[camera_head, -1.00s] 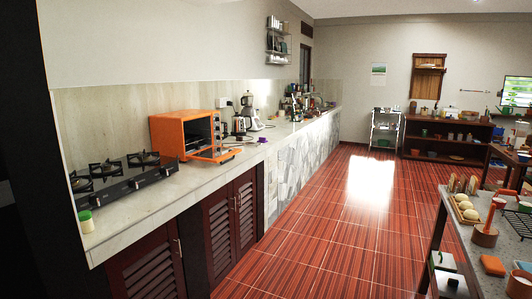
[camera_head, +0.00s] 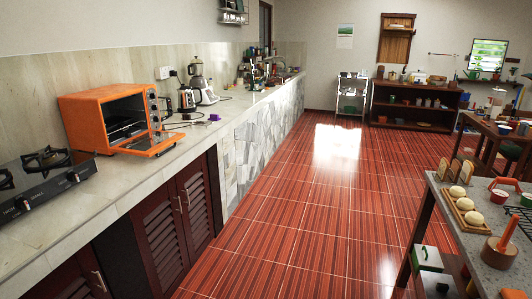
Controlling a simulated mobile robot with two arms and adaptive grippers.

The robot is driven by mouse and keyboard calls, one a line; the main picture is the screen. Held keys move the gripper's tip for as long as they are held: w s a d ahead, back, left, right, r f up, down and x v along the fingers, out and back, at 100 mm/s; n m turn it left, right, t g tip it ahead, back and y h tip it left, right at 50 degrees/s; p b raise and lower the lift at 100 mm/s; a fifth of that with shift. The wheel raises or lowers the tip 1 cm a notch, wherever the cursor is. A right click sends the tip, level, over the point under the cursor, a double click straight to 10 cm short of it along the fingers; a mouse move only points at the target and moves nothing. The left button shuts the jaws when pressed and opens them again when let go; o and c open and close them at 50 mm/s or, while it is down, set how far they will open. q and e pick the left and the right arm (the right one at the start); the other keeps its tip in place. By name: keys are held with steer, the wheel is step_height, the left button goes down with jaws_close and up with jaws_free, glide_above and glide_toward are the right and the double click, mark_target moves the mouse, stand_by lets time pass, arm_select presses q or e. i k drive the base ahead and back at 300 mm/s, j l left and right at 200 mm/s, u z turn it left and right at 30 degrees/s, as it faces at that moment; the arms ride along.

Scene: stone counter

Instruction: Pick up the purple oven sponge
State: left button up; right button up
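A small purple object (camera_head: 214,117), which looks like the sponge, lies on the stone counter (camera_head: 120,190) near its front edge. It is to the right of the orange oven (camera_head: 112,118) and too small to make out in detail. The oven's door is folded down open toward the counter's front. Neither of my grippers is in view.
A black gas stove (camera_head: 40,180) stands left of the oven. A kettle (camera_head: 186,99) and a blender (camera_head: 201,84) stand behind the purple object. The red tiled floor (camera_head: 310,215) is clear between the counter and the table (camera_head: 450,225) on the right.

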mark_target(214, 117)
steer(key=i, duration=2.05)
steer(key=i+l, duration=0.1)
steer(key=i, duration=1.9)
steer(key=j+u, duration=0.05)
steer(key=j, duration=0.05)
